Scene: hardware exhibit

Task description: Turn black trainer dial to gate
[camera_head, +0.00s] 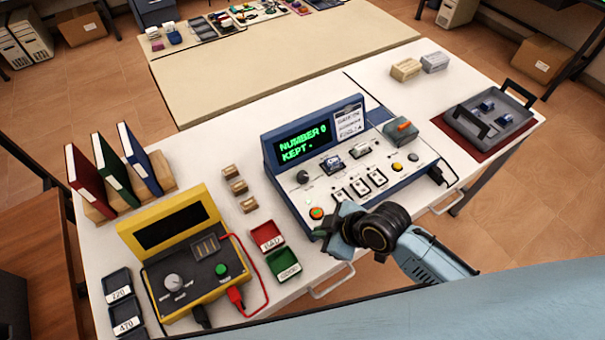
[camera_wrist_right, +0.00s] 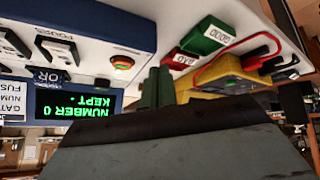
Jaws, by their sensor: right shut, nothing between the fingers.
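The blue trainer console (camera_head: 345,165) stands in the middle of the white table. Its screen (camera_head: 303,145) reads "NUMBER 0 KEPT." in green, and also shows in the right wrist view (camera_wrist_right: 78,104). A small black dial (camera_head: 303,177) sits on the left of its panel, below the screen; its pointer setting is too small to read. My right gripper (camera_head: 328,230) is at the console's front edge, beside the lit orange button (camera_head: 317,213) and apart from the dial. Its fingers (camera_wrist_right: 157,87) are shut and empty. My left gripper is not in view.
A yellow tester (camera_head: 180,247) with a grey knob stands left of the console. Red BAD (camera_head: 267,237) and green GOOD (camera_head: 284,264) trays lie between them. Binders (camera_head: 112,172) stand at the left; a grey tray (camera_head: 490,117) lies at the right.

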